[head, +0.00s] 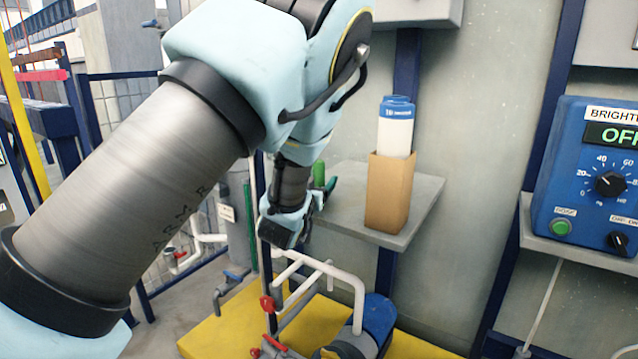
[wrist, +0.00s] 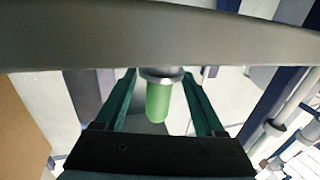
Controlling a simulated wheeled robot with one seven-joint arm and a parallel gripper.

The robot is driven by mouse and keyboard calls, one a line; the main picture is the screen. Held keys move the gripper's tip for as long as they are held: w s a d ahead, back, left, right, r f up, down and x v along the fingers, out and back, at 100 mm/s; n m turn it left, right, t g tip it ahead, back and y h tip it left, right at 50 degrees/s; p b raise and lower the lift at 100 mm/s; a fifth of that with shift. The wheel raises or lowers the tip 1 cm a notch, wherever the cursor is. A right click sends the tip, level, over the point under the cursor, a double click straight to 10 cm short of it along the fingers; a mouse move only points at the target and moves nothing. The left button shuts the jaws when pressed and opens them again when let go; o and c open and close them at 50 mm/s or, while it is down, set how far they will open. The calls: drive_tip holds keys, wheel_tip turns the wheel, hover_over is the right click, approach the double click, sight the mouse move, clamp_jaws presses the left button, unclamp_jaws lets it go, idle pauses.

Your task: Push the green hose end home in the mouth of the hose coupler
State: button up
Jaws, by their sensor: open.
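In the wrist view the green hose end (wrist: 158,103) is a short green cylinder lying between the two dark green fingers of my gripper (wrist: 158,82). Gaps show on both sides of it, and my gripper is open. A grey metallic ring (wrist: 162,74), apparently the mouth of the hose coupler, sits at the far end of the green piece. How deep the hose end sits in it cannot be told. In the head view my gripper (head: 326,191) is beside the grey shelf, and a green piece (head: 319,174) shows just behind it.
The grey shelf (head: 420,205) holds a cardboard box (head: 388,195) with a white and blue bottle (head: 396,128), right of my gripper. White pipes (head: 345,278) stand below. A blue control box (head: 600,165) is far right. A wide grey bar (wrist: 100,38) crosses the wrist view.

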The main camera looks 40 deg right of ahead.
clamp_jaws()
idle(0.4)
